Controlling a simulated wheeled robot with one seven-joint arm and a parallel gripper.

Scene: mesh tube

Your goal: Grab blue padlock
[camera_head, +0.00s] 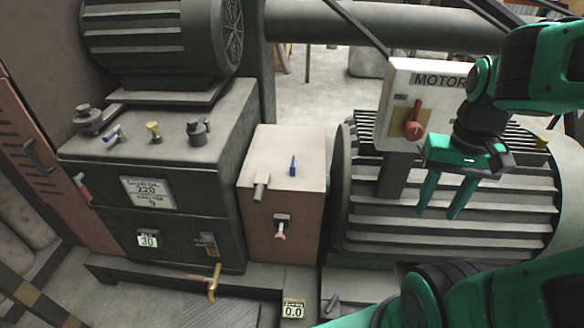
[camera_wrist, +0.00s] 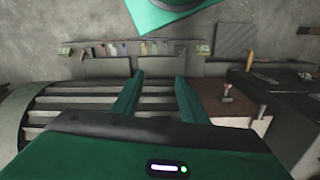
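A small blue object (camera_head: 293,166), possibly the blue padlock, stands on top of the tan box (camera_head: 262,150) in the middle of the head view. It is too small to make out a shackle. Another small blue piece (camera_head: 116,134) sits on top of the dark cabinet at left. My gripper (camera_head: 437,214) is open and empty, fingers pointing down, over the ribbed motor housing to the right of the tan box. In the wrist view both fingers (camera_wrist: 159,78) are apart with nothing between them. I cannot make out the blue object in the wrist view.
The white motor panel with a red switch (camera_head: 413,124) stands close to my gripper's left. The ribbed motor (camera_head: 480,222) lies beneath it. A row of small tags (camera_wrist: 130,49) shows in the wrist view.

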